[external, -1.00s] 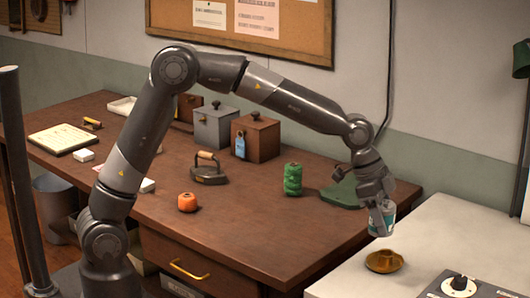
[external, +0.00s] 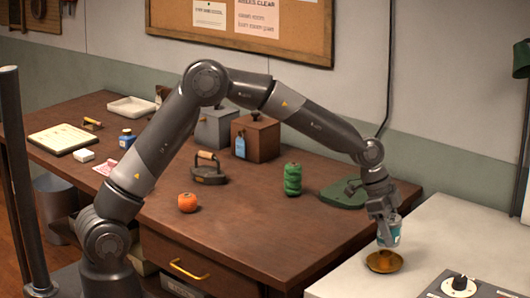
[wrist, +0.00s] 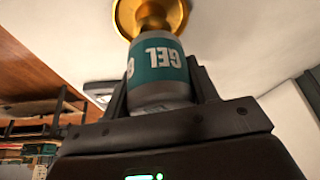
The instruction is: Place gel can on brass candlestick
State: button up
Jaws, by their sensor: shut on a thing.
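My gripper (external: 386,222) is shut on the gel can (external: 391,236), a small can with a teal label, at the right of the external view. The can hangs just above the brass candlestick (external: 384,262), a low dish-shaped piece on the white counter. In the wrist view the can (wrist: 158,68) sits between my two fingers, its label reading GEL. The candlestick (wrist: 126,14) shows just beyond the can, partly hidden by it. I cannot tell whether the two touch.
The white counter (external: 448,232) is clear around the candlestick, with a dark panel and knob (external: 459,284) to its right. On the brown desk (external: 260,225) stand a green spool (external: 292,180), a green base (external: 342,196), an orange ball (external: 187,202) and an iron (external: 208,172).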

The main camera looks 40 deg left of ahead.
jog(key=shift+f, duration=1.4)
jog(key=shift+f, duration=0.1)
jog(key=o, duration=1)
jog(key=shift+o, duration=0.2)
jog(key=v, duration=1.2)
jog(key=s+a+r+n+t+y, duration=0.1)
jog(key=s+a+r+n, duration=0.15)
jog(key=a, duration=0.45)
jog(key=s+a+r+n+t+y, duration=0.1)
jog(key=a+r, duration=0.3)
jog(key=a, duration=0.2)
jog(key=s+a+r+n+t+y, duration=0.15)
jog(key=s+a+n, duration=0.25)
jog(key=s+a, duration=0.5)
jog(key=s+a+r+n+y, duration=0.15)
jog(key=s+a+n, duration=0.3)
jog(key=a, duration=0.85)
jog(key=s+a+f+n, duration=0.2)
jog(key=s+a, duration=0.4)
jog(key=s, duration=0.3)
jog(key=shift+n+t+h, duration=0.3)
jog(key=shift+n+t, duration=0.15)
jog(key=shift+n, duration=0.25)
